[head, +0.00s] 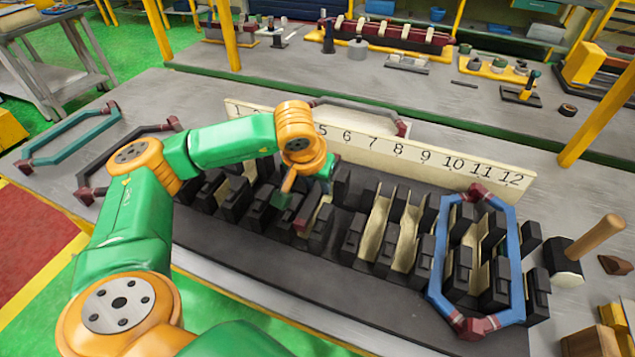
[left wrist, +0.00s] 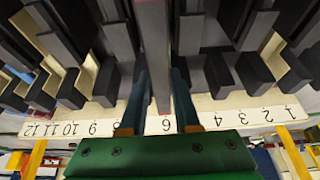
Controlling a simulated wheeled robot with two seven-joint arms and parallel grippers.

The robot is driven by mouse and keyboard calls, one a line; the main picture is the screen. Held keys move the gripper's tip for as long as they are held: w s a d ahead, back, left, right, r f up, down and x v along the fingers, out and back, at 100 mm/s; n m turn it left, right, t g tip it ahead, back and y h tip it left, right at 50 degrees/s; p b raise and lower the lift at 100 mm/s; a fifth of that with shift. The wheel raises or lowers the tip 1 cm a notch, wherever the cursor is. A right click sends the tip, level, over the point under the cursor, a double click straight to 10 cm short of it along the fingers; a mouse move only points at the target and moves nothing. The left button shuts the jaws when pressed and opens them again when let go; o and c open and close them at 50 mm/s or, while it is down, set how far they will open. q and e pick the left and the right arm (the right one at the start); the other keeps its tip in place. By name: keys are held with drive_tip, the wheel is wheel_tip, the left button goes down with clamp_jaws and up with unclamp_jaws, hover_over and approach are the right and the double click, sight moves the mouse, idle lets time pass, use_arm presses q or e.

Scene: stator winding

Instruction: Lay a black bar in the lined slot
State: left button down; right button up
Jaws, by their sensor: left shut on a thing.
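My left gripper (head: 303,212) is low over the middle of the rows of black blocks (head: 355,235), near the number 5 and 6 end of the board. In the left wrist view its two dark teal fingers (left wrist: 160,85) are shut on a long dark grey bar (left wrist: 152,45), near the number 6. A reddish patch (head: 318,213) shows beside the gripper. The arm hides part of the slots, and whether the bar touches a slot is unclear. My right gripper is not in view.
A cream board (head: 450,160) with numbers stands behind the blocks. A blue frame with dark red ends (head: 517,265) lies over the right slots. A teal frame (head: 70,160) lies at the left. A wooden-handled mallet (head: 597,237) stands at the right. The black front strip is clear.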

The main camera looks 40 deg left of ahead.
sight(316, 192)
use_arm(q)
drive_tip(key=shift+f+b, duration=1.55)
drive_tip(key=shift+f, duration=0.15)
drive_tip(key=c, duration=0.6)
unclamp_jaws()
drive_tip(key=shift+o, duration=0.2)
drive_tip(key=shift+r, duration=0.1)
drive_tip(key=shift+r+p, duration=0.6)
drive_tip(key=shift+r, duration=0.15)
